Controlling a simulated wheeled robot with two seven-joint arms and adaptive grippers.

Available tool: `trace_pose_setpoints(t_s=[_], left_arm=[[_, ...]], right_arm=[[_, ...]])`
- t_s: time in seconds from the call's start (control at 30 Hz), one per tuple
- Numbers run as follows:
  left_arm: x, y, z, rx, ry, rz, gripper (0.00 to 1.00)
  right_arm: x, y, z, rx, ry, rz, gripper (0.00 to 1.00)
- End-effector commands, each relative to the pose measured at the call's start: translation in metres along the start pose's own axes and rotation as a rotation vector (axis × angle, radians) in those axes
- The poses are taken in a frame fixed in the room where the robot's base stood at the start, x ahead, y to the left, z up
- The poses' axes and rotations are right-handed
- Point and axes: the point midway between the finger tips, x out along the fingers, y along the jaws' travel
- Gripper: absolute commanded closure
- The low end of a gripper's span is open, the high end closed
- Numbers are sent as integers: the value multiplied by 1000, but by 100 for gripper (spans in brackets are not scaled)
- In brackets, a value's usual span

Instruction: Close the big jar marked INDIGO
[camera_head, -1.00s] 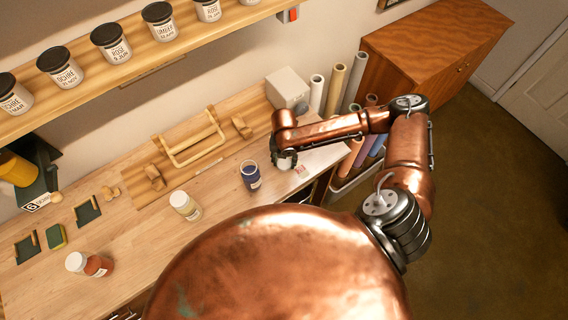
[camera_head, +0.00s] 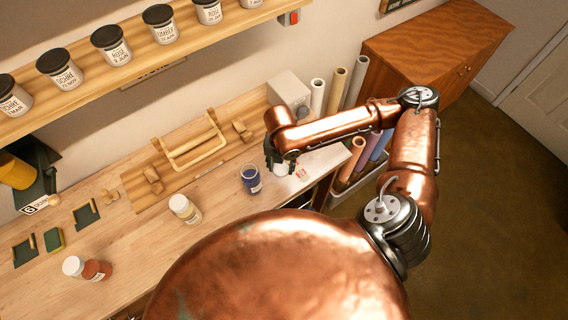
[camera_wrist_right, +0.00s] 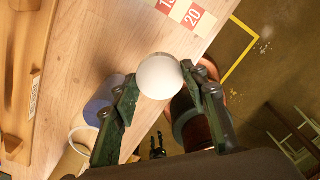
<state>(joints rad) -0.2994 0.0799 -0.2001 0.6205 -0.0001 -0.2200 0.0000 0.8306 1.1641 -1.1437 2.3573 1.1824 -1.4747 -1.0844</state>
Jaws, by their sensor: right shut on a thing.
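The jar with dark blue contents (camera_head: 251,180) stands on the workbench, its top without a lid; its label is too small to read. My right gripper (camera_head: 281,165) is just right of this jar, shut on a round white lid (camera_head: 281,170). In the right wrist view the lid (camera_wrist_right: 159,76) sits between the two fingertips (camera_wrist_right: 160,84), apart from the bench. A blue jar shape (camera_wrist_right: 99,108) shows there, partly hidden behind the left finger. A small dark two-pronged shape (camera_wrist_right: 158,148) low in that view looks like my left gripper; its opening is unclear.
A cream jar (camera_head: 185,209) and a red-brown jar (camera_head: 96,270), both with white lids, stand farther left. A wooden rack (camera_head: 195,150) lies behind. A small white box (camera_head: 288,92) and paper rolls (camera_head: 338,90) are at the back right. A shelf of black-lidded jars (camera_head: 110,45) runs above.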

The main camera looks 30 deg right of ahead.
Motion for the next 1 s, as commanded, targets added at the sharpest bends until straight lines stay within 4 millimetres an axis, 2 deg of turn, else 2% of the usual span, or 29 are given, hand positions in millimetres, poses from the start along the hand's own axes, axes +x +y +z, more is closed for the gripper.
trace_pose_setpoints(t_s=[0.03,0.23,0.3,0.5,1.0], left_arm=[[3,0,1,0,-1,0,60],[3,0,1,0,-1,0,60],[-12,0,-1,0,-1,0,60],[-28,-2,-3,0,0,-1,60],[-30,-2,-3,0,1,-1,60]], right_arm=[[-4,2,-19,-10,4,3,72],[-28,5,-69,-7,3,0,72],[-34,4,-72,-1,5,-3,72],[-37,5,-82,-1,3,-2,72],[-35,6,-85,0,2,-1,72]])
